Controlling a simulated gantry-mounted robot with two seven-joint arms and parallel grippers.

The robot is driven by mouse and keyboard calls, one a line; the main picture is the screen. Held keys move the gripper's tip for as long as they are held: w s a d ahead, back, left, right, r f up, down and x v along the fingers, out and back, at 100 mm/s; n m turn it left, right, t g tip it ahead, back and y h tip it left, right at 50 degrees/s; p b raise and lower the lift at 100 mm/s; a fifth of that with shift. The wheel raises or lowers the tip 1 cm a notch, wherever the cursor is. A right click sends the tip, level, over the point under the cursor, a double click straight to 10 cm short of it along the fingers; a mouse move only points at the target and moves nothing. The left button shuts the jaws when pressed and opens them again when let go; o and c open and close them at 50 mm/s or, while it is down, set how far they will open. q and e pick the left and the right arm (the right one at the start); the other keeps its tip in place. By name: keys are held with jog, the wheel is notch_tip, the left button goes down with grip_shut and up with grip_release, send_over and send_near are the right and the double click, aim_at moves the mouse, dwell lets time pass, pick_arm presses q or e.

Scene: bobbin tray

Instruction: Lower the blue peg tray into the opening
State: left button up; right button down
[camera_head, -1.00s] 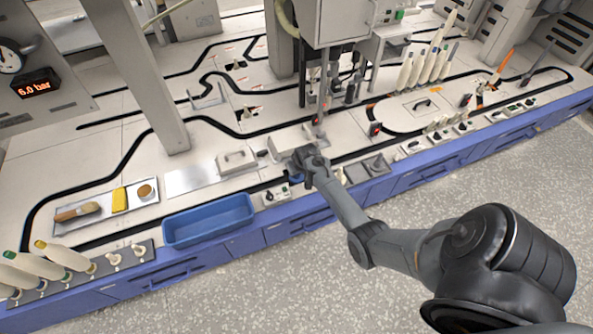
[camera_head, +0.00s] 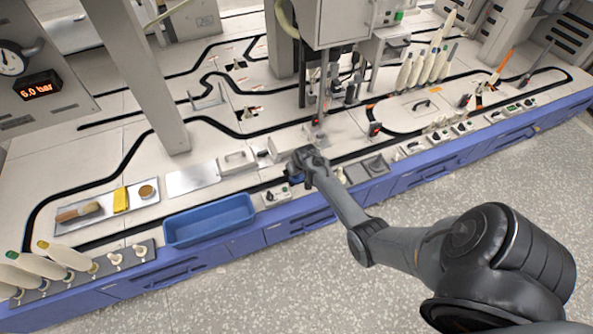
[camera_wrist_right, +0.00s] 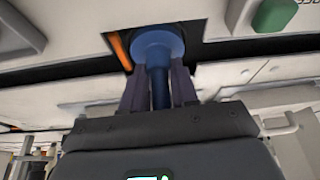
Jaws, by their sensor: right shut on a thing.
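The blue peg tray (camera_wrist_right: 158,45) shows in the right wrist view as a round disc with a peg running down between my fingers. My right gripper (camera_wrist_right: 158,88) is shut on the peg. The disc overlaps a dark square opening (camera_wrist_right: 192,32) in the pale worktop; whether it is above it or inside it, I cannot tell. In the head view my right gripper (camera_head: 300,168) is low over the worktop by its front edge, with a bit of blue beneath it. It hides most of the tray and the opening there. My left gripper is not in view.
A blue bin (camera_head: 210,220) hangs at the front edge, left of my gripper. A small switch box (camera_head: 276,195) sits close beside it. A machine column (camera_head: 325,70) stands behind. A tray with a brush and a yellow block (camera_head: 120,200) lies at the left.

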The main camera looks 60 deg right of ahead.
aim_at(298, 180)
jog(key=shift+p, duration=0.4)
dwell(0.4)
jog(key=shift+f+b, duration=0.4)
jog(key=shift+f, duration=0.2)
dwell(0.4)
jog(key=c, duration=1.1)
grip_release()
jog(key=shift+c, duration=0.2)
jog(key=shift+s+a+r+p, duration=0.1)
jog(key=shift+s+r+p, duration=0.1)
jog(key=shift+r+p, duration=0.65)
jog(key=p+v, duration=0.3)
jog(key=p, duration=0.2)
jog(key=shift+s+a+r, duration=0.1)
jog(key=shift+r, duration=0.05)
jog(key=shift+p+v, duration=2.95)
jog(key=shift+p, duration=1.3)
